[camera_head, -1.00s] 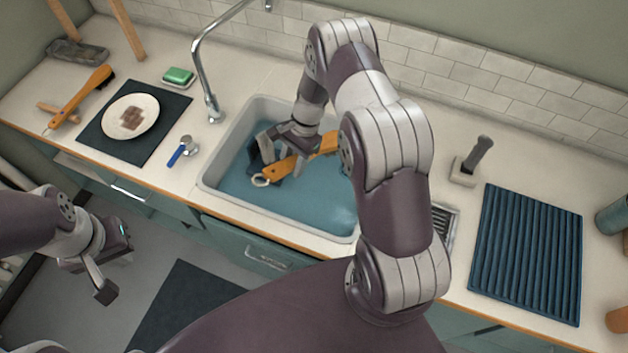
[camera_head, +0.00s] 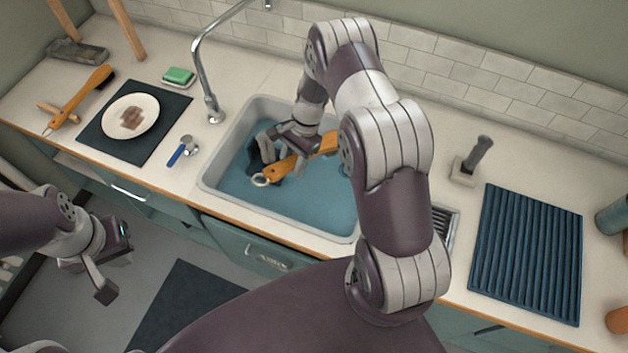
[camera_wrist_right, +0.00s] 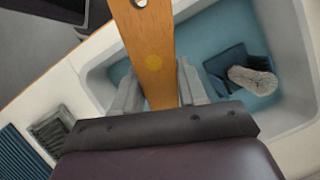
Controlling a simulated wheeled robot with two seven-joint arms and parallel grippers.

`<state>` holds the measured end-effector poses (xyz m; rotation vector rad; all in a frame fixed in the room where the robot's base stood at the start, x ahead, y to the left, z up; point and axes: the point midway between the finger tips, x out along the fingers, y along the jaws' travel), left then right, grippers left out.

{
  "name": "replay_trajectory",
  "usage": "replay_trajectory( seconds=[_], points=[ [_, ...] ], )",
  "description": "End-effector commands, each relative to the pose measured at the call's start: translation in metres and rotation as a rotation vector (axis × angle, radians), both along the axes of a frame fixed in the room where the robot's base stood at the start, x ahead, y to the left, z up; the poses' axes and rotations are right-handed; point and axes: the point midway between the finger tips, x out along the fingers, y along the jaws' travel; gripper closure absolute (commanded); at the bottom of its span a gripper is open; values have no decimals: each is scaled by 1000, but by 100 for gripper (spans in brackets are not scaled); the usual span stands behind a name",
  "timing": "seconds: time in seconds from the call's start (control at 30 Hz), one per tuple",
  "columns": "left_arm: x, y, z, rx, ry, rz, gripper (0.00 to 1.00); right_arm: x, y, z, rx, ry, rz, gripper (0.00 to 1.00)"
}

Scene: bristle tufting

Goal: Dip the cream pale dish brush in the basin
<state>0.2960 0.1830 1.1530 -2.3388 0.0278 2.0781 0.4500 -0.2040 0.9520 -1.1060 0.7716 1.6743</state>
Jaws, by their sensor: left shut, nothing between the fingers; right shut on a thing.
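My right gripper (camera_head: 284,158) reaches down into the basin (camera_head: 232,190), which holds blue water. It is shut on the orange-brown wooden handle of a brush (camera_head: 322,146). The handle lies slanted low in the basin, with a pale ring at its left end. The right wrist view shows the handle (camera_wrist_right: 150,45) between the fingers (camera_wrist_right: 160,88), its hole at the top. The brush's bristles are hidden, so their colour and how deep they sit cannot be told. My left gripper (camera_head: 105,288) is shut and empty over the floor, left of the cabinets.
A dark blue piece with a pale fuzzy roll (camera_wrist_right: 252,80) lies in the basin. A faucet (camera_head: 212,105) stands at the back left. Left are a plate (camera_head: 145,107) on a dark mat, a blue-handled tool (camera_head: 177,157) and a dark-bristled brush (camera_head: 82,96). A ribbed mat (camera_head: 530,250) lies right.

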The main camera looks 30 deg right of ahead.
Motion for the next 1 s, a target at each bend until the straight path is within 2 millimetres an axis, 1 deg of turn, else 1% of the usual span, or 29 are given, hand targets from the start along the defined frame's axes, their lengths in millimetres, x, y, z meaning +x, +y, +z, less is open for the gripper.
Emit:
replay_trajectory(
  seconds=[0.53,0.67,0.83,0.9,1.0],
  points=[
    [0,0,1,0,0,0,100,0,0,1,0,0,0,95],
    [0,0,10,0,0,0,100,0,0,13,0,-2,1,95],
    [0,0,29,0,0,0,100,0,0,37,0,0,1,95],
    [0,0,33,0,0,0,100,0,0,42,0,0,0,95],
    [0,0,31,0,0,0,100,0,0,41,0,1,0,95]
  ],
)
